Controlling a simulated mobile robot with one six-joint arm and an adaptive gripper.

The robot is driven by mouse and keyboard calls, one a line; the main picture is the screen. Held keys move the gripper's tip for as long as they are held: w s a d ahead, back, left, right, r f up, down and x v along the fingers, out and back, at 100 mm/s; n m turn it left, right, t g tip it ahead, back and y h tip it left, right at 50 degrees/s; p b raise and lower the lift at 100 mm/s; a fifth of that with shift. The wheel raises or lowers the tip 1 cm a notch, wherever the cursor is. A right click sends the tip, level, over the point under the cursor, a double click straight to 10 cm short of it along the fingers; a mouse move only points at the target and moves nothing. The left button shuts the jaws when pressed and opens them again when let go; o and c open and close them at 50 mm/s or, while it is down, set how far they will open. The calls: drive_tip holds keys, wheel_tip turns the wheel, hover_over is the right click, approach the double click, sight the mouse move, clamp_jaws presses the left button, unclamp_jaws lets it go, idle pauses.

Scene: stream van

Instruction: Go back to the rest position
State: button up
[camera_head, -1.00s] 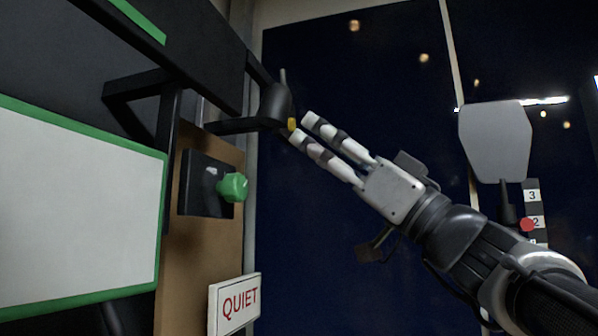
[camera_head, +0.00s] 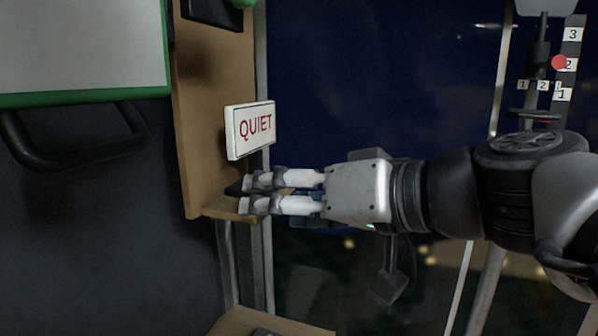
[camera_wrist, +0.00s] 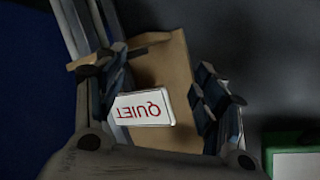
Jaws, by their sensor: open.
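My gripper (camera_head: 247,195) points left in the head view, with its two fingers level, one above the other. It is open, and nothing shows between its fingers. The fingertips overlap the lower end of the brown panel (camera_head: 205,110) in the picture, just below the white QUIET sign (camera_head: 250,128). I cannot tell whether they touch the panel. In the wrist view my gripper (camera_wrist: 155,75) shows its fingers wide apart on either side. The QUIET sign (camera_wrist: 141,108) appears upside down beyond them, against the brown panel (camera_wrist: 165,65).
A green-framed whiteboard (camera_head: 85,45) is at upper left, with a black handle (camera_head: 75,158) below it. A brown ledge (camera_head: 265,322) lies at the bottom. Dark window panes (camera_head: 385,80) stand behind my arm.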

drive_tip(key=s+d+f+m+g+h, duration=0.1)
drive_tip(key=s+d+f+h, duration=0.3)
drive_tip(key=f, duration=0.5)
drive_tip(key=s+d+f+m+g+h, duration=0.1)
drive_tip(key=s+d+f+g+h, duration=0.1)
drive_tip(key=s+d+f, duration=0.4)
drive_tip(key=s+d+f+m+g+h, duration=0.1)
drive_tip(key=s+d+f+h, duration=0.4)
drive_tip(key=f, duration=0.8)
drive_tip(key=shift+s+d+f+m+h, duration=0.3)
drive_tip(key=shift+s+d+m, duration=0.15)
drive_tip(key=shift+s+m, duration=0.15)
drive_tip(key=shift+w, duration=0.1)
drive_tip(key=shift+c, duration=0.6)
